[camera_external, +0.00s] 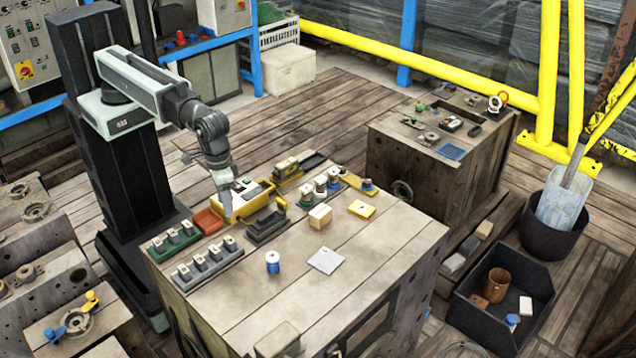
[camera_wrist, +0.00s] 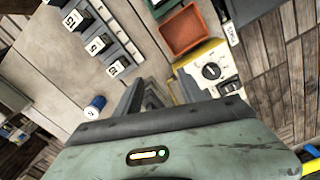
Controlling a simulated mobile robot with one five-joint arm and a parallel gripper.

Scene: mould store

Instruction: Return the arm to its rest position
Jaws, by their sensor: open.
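My gripper (camera_external: 227,197) points down above the back-left part of the wooden crate top (camera_external: 374,250), close to a yellow machine box (camera_external: 252,196). In the wrist view my gripper (camera_wrist: 148,88) shows two grey fingers spread apart with nothing held between them. The yellow box (camera_wrist: 211,68), with a dial on its face, lies just beyond the fingers in that view. My arm reaches out bent from its dark column.
An orange tray (camera_external: 208,221), a green rack (camera_external: 174,243) and a grey rack (camera_external: 207,263) stand near the gripper. A second wooden crate (camera_external: 414,163) stands behind right.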

